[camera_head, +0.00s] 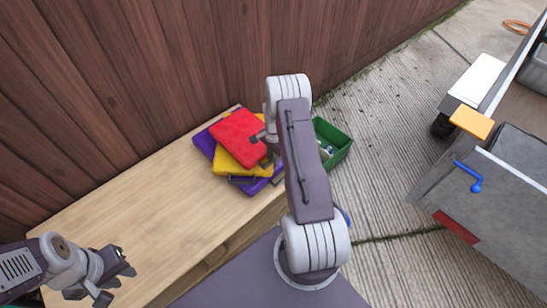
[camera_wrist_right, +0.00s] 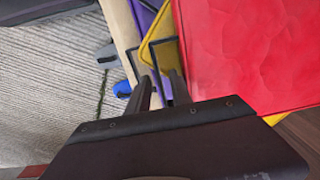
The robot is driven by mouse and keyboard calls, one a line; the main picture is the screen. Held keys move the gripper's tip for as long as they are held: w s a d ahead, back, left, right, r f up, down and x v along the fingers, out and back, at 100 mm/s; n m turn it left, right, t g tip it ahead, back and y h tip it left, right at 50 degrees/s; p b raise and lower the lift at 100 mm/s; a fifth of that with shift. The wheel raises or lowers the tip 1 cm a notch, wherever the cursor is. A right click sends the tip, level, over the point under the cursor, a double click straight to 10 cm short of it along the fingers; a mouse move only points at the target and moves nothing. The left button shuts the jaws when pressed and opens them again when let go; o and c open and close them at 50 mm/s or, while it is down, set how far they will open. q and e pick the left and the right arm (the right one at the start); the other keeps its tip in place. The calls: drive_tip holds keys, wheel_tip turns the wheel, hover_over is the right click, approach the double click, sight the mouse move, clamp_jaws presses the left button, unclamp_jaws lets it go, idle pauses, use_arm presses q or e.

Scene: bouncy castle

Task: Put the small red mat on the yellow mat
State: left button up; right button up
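The red mat (camera_head: 236,138) lies at the top of a stack on the wooden table, over the yellow mat (camera_head: 227,166). Purple mat (camera_head: 203,143) material shows beneath both. In the right wrist view the red mat (camera_wrist_right: 245,50) fills the upper right, with a yellow edge (camera_wrist_right: 160,28) beside it. My right gripper (camera_wrist_right: 162,92) is at the stack's right side, its fingers a little apart with purple showing between them. It looks empty, beside the red mat's edge; whether it touches is unclear. My left gripper (camera_head: 117,279) is open and empty over the table's near left.
The wooden table (camera_head: 130,205) is bare left of the stack. A wooden fence (camera_head: 160,60) stands behind it. A green bin (camera_head: 341,150) with things inside stands to the right, partly behind my right arm. A grey cart (camera_head: 500,200) is further right.

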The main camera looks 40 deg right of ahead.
drive_tip(key=shift+r, duration=0.15)
wheel_tip(320, 180, up, 12)
drive_tip(key=p, duration=0.3)
drive_tip(key=s+a+r+n, duration=0.3)
drive_tip(key=a+r+n, duration=0.15)
drive_tip(key=a, duration=0.35)
drive_tip(key=s+a+r+n, duration=0.3)
drive_tip(key=a+n, duration=0.3)
drive_tip(key=a, duration=0.1)
drive_tip(key=s+a+r+n+t, duration=0.1)
drive_tip(key=s+a+n, duration=0.5)
drive_tip(key=s, duration=0.3)
drive_tip(key=shift+s+a+r, duration=0.2)
drive_tip(key=shift+a+r, duration=0.1)
drive_tip(key=shift+r, duration=0.05)
